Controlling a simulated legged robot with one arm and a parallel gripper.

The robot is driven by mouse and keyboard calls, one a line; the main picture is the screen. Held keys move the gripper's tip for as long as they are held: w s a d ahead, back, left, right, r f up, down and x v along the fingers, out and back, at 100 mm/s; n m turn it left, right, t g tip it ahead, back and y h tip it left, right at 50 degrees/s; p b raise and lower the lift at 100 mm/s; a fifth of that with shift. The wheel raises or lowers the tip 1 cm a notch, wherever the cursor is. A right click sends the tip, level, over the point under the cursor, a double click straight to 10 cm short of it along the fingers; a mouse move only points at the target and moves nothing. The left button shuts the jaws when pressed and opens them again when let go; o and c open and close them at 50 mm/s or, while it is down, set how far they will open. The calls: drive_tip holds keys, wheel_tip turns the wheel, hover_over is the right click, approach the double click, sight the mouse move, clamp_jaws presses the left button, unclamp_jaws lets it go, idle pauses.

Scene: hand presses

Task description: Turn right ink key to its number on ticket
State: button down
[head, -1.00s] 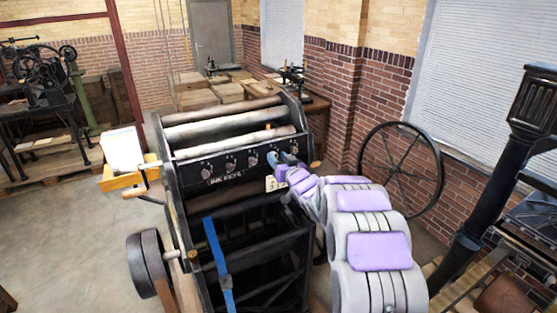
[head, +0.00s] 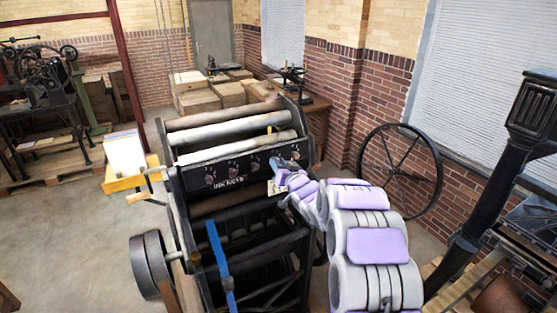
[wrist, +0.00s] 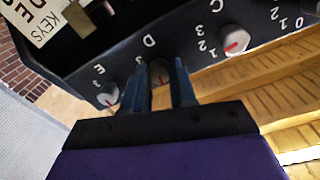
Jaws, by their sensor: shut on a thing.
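The press rollers (head: 232,124) lie behind the panel. A blue strap (head: 219,262) hangs on the press front. A spoked flywheel (head: 401,170) stands to the right, and a yellow tray (head: 123,182) with paper is at the left.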

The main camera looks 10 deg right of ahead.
drive_tip(key=shift+m+p, duration=2.9)
drive_tip(key=shift+p, duration=0.25)
drive_tip(key=c, duration=0.9)
unclamp_jaws()
drive_tip(key=shift+d, duration=0.15)
drive_tip(key=b+v, duration=0.3)
drive_tip(key=v, duration=1.4)
drive_tip(key=shift+d+r, duration=0.15)
drive_tip(key=shift+r, duration=0.05)
drive_tip(key=shift+s, duration=0.15)
